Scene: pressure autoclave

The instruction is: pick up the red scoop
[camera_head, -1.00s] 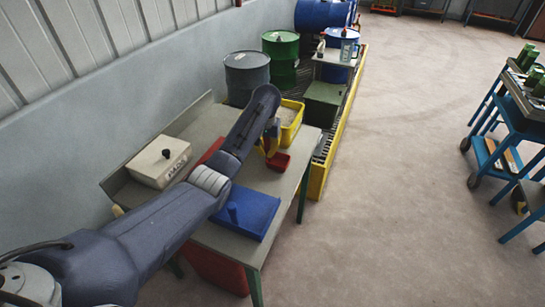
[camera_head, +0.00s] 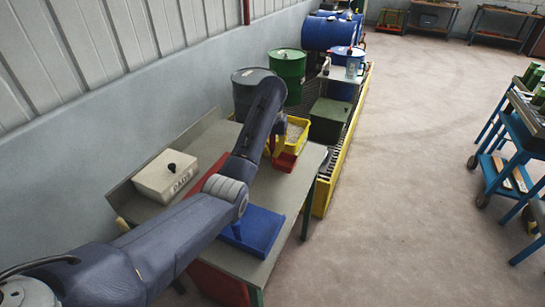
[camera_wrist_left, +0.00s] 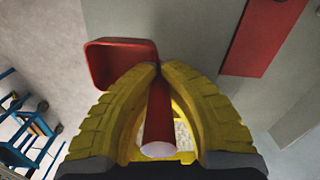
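The red scoop (camera_head: 284,163) is at the far end of the workbench, in front of the yellow bin, in the head view. In the left wrist view its square bowl (camera_wrist_left: 122,62) is beyond the fingertips, to the left. Its handle (camera_wrist_left: 158,112) runs back between the yellow fingers. My left gripper (camera_wrist_left: 160,70) is closed around the handle, with a fingertip on each side. In the head view my left gripper (camera_head: 277,145) is partly hidden by my own arm. The scoop appears raised off the bench. My right gripper is not in view.
The yellow bin (camera_head: 305,133) with grainy contents stands just behind the scoop. A blue tray (camera_head: 262,228), a red flat piece (camera_head: 203,178) and a white PADS box (camera_head: 166,178) are on the workbench (camera_head: 290,187). Drums (camera_head: 288,66) stand behind.

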